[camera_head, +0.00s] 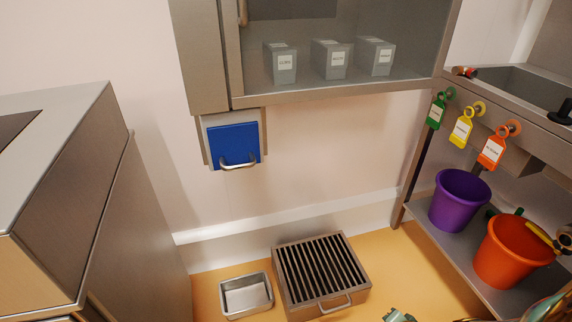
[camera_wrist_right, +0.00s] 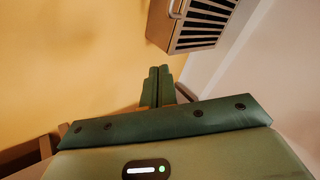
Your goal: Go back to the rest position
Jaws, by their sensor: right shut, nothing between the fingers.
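My right gripper shows in the right wrist view (camera_wrist_right: 158,88) with its two green fingers together and nothing between them. It is over bare yellow floor, apart from the slatted metal box (camera_wrist_right: 203,22) beyond it. In the head view a small green part of my right gripper (camera_head: 399,315) shows at the bottom edge, to the right of and below the same slatted box (camera_head: 318,275). My left gripper is not in either view.
A metal tray (camera_head: 246,296) sits on the floor left of the slatted box. A purple bucket (camera_head: 458,200) and an orange bucket (camera_head: 510,252) stand on a shelf at right. A blue flap (camera_head: 233,144) hangs under the wall cabinet (camera_head: 340,97). A steel cabinet (camera_head: 75,190) stands at left.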

